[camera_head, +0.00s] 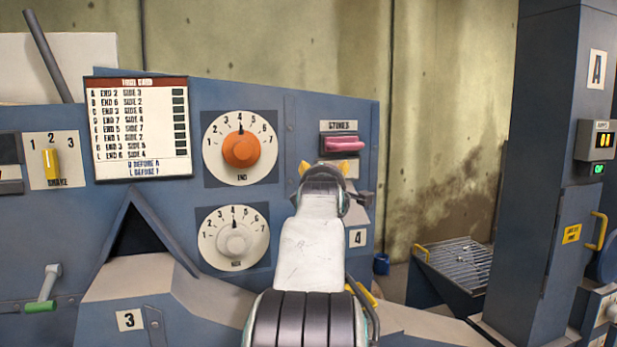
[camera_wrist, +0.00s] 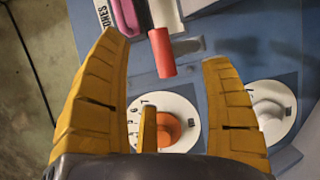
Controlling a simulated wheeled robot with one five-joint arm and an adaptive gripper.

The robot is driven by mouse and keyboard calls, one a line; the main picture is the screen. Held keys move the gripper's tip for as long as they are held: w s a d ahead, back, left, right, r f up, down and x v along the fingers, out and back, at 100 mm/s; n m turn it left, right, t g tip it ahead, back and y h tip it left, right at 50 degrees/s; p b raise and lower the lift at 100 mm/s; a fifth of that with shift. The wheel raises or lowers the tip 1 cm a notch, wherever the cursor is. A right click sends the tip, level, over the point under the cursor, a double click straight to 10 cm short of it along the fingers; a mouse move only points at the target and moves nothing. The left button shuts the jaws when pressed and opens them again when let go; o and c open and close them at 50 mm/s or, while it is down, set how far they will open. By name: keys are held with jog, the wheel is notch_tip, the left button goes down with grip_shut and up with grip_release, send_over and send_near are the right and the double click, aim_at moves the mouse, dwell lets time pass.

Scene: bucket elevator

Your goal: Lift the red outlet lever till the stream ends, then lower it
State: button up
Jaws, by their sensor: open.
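A red cylindrical handle (camera_wrist: 161,52), which looks like the outlet lever's grip, stands out from the blue panel in the wrist view. In that view it lies between the spread yellow fingers of my gripper (camera_wrist: 164,62), near their tips, with no contact visible. In the head view my arm hides this handle. My gripper (camera_head: 324,170) is open and empty there, in front of the panel's right part. No running stream can be made out in either view.
A pink handle (camera_head: 343,145) under a "STONES" label sits just above my gripper. The orange END dial (camera_head: 240,149) and grey SIDE dial (camera_head: 234,238) are to its left. A grated bin (camera_head: 460,262) and blue column (camera_head: 548,170) stand right.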

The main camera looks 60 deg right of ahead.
jog(key=shift+p+x, duration=1.25)
jog(key=shift+x, duration=2)
jog(key=shift+c, duration=0.2)
jog(key=shift+s, duration=0.1)
jog(key=c, duration=1.4)
